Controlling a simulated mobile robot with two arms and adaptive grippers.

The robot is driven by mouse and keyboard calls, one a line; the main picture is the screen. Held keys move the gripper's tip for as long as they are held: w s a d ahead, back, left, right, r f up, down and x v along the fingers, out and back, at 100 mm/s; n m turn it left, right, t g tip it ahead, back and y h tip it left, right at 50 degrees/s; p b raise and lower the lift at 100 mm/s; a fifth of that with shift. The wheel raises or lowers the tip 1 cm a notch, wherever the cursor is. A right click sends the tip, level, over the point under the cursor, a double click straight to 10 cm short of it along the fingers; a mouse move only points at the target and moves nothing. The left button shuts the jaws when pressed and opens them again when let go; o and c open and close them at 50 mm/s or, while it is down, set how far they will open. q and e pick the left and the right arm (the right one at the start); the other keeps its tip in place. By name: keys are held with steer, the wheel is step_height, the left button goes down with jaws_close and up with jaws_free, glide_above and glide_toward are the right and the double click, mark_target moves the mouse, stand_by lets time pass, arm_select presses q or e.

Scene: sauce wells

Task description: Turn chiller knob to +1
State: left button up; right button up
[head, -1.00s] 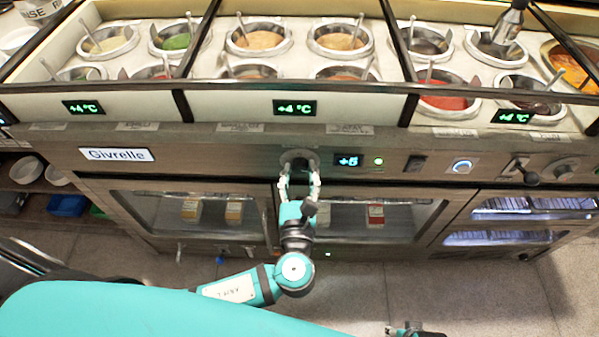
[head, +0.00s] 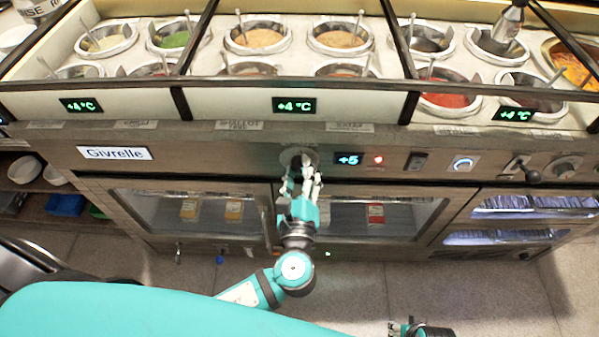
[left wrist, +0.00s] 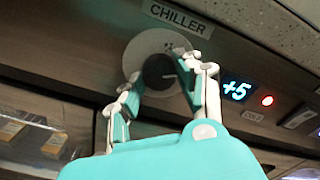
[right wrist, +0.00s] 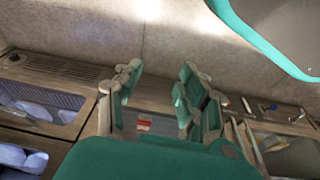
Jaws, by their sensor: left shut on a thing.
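The dark chiller knob (left wrist: 158,70) sits on a round pale plate under a "CHILLER" label in the left wrist view. My right gripper (right wrist: 158,90) is open and empty, low and away from the panel.
Several sauce wells (head: 257,38) line the counter above, with +4 °C displays (head: 294,106) on its front. A switch (head: 415,162), a ringed dial (head: 463,162) and a lever (head: 530,172) are right of the knob. Glass doors (head: 400,215) lie below.

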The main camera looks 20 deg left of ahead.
arm_select(q)
steer(key=n+b, duration=0.2)
steer(key=n, duration=0.2)
steer(key=shift+f+n, duration=0.1)
steer(key=shift+n, duration=0.3)
steer(key=n+b, duration=0.2)
steer(key=n, duration=0.1)
steer(key=shift+n, duration=0.3)
arm_select(e)
step_height(320, 180, up, 15)
steer(key=t, duration=0.1)
arm_select(q)
steer(key=n+b, duration=0.2)
steer(key=shift+n, duration=0.4)
steer(key=shift+n+b, duration=0.5)
steer(key=shift+n, duration=0.1)
steer(key=shift+r, duration=0.2)
arm_select(e)
steer(key=shift+w+a+f+t+y, duration=0.1)
steer(key=shift+w+a+t, duration=0.1)
steer(key=shift+w+t, duration=0.4)
steer(key=shift+w+a+f+t+y, duration=0.1)
steer(key=shift+w+a+t, duration=0.2)
steer(key=shift+w, duration=0.55)
steer(key=shift+w+a+f+t+y, duration=0.15)
steer(key=shift+w+t, duration=0.35)
steer(key=shift+w, duration=0.25)
arm_select(q)
steer(key=o, duration=1.1)
steer(key=shift+o, duration=0.2)
